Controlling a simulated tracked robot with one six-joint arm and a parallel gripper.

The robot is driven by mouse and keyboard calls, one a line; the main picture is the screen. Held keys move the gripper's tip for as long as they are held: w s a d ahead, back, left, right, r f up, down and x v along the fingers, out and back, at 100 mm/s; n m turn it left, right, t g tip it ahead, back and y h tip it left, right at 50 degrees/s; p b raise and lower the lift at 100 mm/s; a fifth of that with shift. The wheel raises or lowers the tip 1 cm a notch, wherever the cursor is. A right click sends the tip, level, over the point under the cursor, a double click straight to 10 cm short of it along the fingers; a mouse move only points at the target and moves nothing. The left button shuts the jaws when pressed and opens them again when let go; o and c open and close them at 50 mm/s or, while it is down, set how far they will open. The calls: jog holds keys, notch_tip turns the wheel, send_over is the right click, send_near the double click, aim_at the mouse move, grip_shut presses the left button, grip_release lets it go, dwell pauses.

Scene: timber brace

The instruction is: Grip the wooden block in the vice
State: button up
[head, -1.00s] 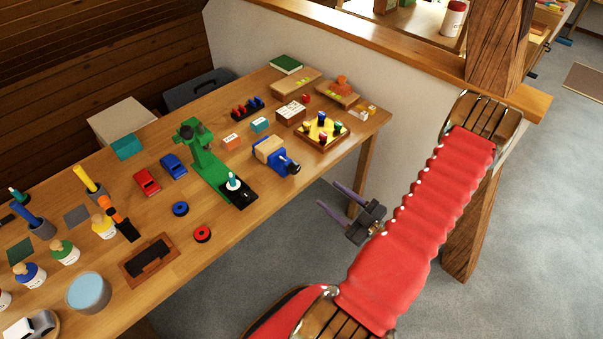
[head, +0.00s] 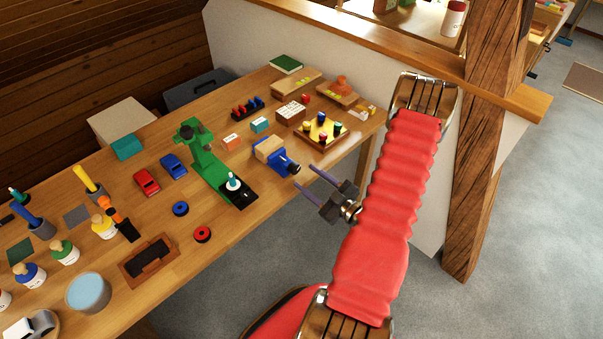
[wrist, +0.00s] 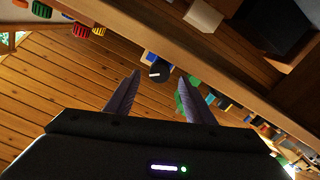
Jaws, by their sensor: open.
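The vice (head: 285,160) is blue with a dark screw end and stands near the front edge of the wooden table. A pale wooden block (head: 268,149) sits at its left end, between the jaws as far as I can tell. My gripper (head: 309,178) is open and empty, just off the table edge, to the right of and below the vice and apart from it. In the wrist view, the two fingers (wrist: 155,98) are spread, and the dark knob of the vice (wrist: 159,72) shows beyond them, between their tips. The wooden block is not clearly visible there.
A wooden post (head: 487,150) stands right of my arm. Grey floor lies open below the table edge.

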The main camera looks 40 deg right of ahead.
aim_at(297, 171)
jog(key=shift+w, duration=1.95)
jog(key=shift+c, duration=0.4)
jog(key=c, duration=0.9)
jog(key=shift+d, duration=0.1)
jog(key=shift+c, duration=0.4)
